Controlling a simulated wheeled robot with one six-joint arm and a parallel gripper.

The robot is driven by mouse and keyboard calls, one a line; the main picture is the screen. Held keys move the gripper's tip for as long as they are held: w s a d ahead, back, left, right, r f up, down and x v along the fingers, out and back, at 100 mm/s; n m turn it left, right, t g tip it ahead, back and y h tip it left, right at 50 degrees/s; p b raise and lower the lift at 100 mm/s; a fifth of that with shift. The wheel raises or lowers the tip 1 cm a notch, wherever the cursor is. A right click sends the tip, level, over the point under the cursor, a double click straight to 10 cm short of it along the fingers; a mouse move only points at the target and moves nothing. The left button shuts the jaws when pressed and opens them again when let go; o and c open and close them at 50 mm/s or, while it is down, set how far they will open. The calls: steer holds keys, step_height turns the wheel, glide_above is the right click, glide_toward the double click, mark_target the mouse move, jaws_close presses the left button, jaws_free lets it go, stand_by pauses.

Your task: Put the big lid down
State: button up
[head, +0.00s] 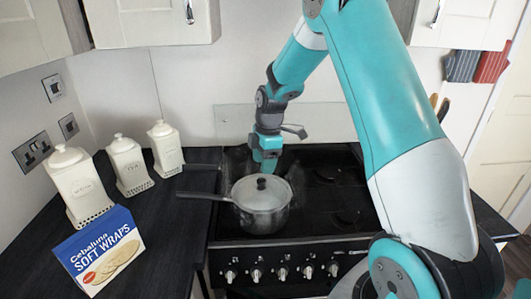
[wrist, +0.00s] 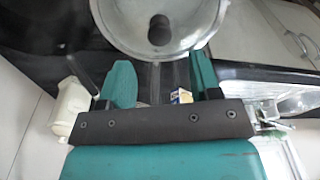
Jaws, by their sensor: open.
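The big lid (head: 262,192) is a grey round lid with a dark knob, and it sits on the pot (head: 262,217) on the hob. In the wrist view, the lid (wrist: 135,15) and its knob fill the top middle, just beyond my fingertips. My gripper (head: 266,165) is just behind the lid in the head view, pointing down. In the wrist view, my gripper (wrist: 160,60) has its teal fingers wide apart, with nothing held. The knob stands clear of both fingers. Whether a finger touches the lid's rim, I cannot tell.
The pot's long dark handle (head: 197,195) reaches left over the worktop (head: 168,235). Several cream canisters (head: 128,166) and a blue wraps box (head: 100,253) stand at the left. The hob (head: 335,208) is clear right of the pot. A wall is close behind my gripper.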

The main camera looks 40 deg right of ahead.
step_height(320, 180, up, 5)
steer(key=b, duration=0.1)
steer(key=s+a+r+m+y, duration=0.1)
steer(key=s+a+r+m, duration=0.1)
steer(key=s+a+r, duration=0.35)
steer(key=s+a+r+m, duration=0.2)
steer(key=s+a, duration=0.4)
steer(key=a, duration=0.5)
steer(key=s+a+m+y, duration=0.1)
steer(key=s+a, duration=0.3)
steer(key=s, duration=0.4)
steer(key=s+a+m, duration=0.2)
steer(key=s+a, duration=0.2)
steer(key=s, duration=0.4)
steer(key=shift+s+a+r+m+y, duration=0.2)
steer(key=shift+s+a+m+y, duration=0.05)
steer(key=shift+m+y, duration=0.15)
